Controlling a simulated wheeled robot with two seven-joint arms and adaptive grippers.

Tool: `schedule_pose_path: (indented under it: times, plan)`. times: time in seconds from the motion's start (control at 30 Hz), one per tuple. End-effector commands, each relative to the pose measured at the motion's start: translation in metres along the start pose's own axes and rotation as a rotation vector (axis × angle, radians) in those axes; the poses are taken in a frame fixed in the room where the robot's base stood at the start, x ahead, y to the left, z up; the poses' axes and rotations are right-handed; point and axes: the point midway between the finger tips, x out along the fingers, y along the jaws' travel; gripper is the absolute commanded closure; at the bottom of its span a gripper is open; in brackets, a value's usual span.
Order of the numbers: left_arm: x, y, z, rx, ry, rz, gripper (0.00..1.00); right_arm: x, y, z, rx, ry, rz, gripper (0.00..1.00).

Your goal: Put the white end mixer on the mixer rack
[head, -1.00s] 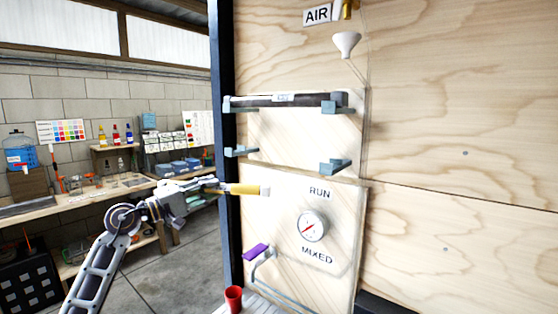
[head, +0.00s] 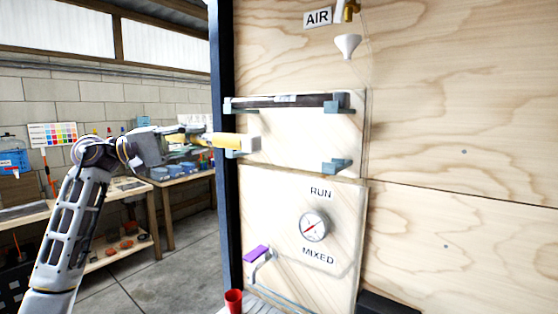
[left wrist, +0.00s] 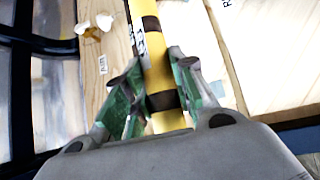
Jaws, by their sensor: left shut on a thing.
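My left gripper (head: 196,140) is shut on a yellow mixer (head: 228,141) with dark bands and a pale end cap that points right. The mixer also shows in the left wrist view (left wrist: 153,60), running up between the fingers (left wrist: 158,98). The rack on the wooden panel has blue-grey brackets. Its upper pair holds a dark tube (head: 290,100). Its lower right bracket (head: 336,166) is empty. The lower left bracket (head: 233,153) is partly hidden behind the held mixer. The right gripper is not in view.
A dark post (head: 222,110) stands at the panel's left edge. A workbench (head: 180,178) is behind.

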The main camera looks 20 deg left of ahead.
Motion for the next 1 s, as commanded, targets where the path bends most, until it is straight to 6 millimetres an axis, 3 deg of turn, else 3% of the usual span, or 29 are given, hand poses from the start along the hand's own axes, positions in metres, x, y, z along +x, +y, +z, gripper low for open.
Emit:
schedule_pose_path:
  times: [0.47,1.0]
  plan:
    - [0.009,0.000,0.000,0.000,0.000,0.001,1.00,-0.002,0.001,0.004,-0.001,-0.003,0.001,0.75]
    - [0.092,-0.010,0.002,0.001,-0.002,0.002,1.00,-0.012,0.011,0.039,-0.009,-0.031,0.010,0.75]
